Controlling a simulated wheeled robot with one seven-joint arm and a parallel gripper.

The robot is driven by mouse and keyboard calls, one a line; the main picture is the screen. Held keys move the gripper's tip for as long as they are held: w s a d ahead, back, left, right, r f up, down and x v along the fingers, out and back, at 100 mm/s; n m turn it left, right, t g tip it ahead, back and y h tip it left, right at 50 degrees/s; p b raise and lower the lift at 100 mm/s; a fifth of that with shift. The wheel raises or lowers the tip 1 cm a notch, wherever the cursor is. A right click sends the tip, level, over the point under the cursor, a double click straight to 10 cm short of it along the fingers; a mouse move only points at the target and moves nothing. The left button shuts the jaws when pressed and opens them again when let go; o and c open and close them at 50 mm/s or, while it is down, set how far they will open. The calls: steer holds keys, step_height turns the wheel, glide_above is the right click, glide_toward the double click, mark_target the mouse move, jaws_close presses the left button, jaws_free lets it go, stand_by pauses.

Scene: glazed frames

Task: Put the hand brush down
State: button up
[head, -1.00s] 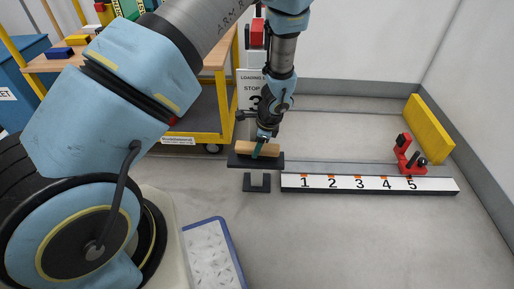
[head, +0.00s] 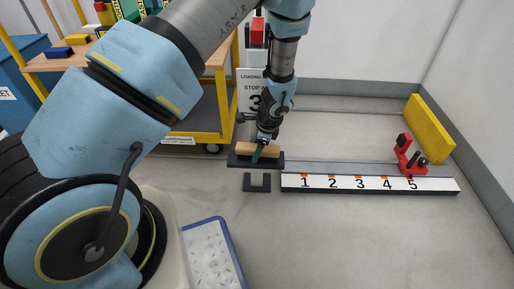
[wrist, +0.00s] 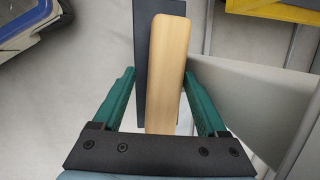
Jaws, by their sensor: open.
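The hand brush shows as a pale wooden block (head: 258,149) lying on a small dark platform (head: 240,161) in the head view. In the wrist view the wooden top of the brush (wrist: 167,70) lies lengthwise over the dark platform (wrist: 143,50). In the head view my gripper (head: 258,150) points down at the brush. The bristles are hidden.
A white strip numbered 1 to 5 (head: 340,184) runs right of the platform, with a red clamp-like fixture (head: 408,157) at its far end. A yellow block (head: 428,128) leans by the wall. A yellow cart (head: 222,125) stands behind. A blue-edged tray (head: 212,255) lies nearer.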

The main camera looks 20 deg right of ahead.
steer(key=shift+w+r, duration=0.1)
steer(key=shift+d+r, duration=0.1)
steer(key=shift+r, duration=0.1)
steer(key=p+v, duration=0.3)
steer(key=v, duration=0.8)
steer(key=shift+d+p, duration=0.2)
steer(key=shift+p, duration=0.15)
steer(key=shift+s+f, duration=0.1)
steer(key=shift+s, duration=0.1)
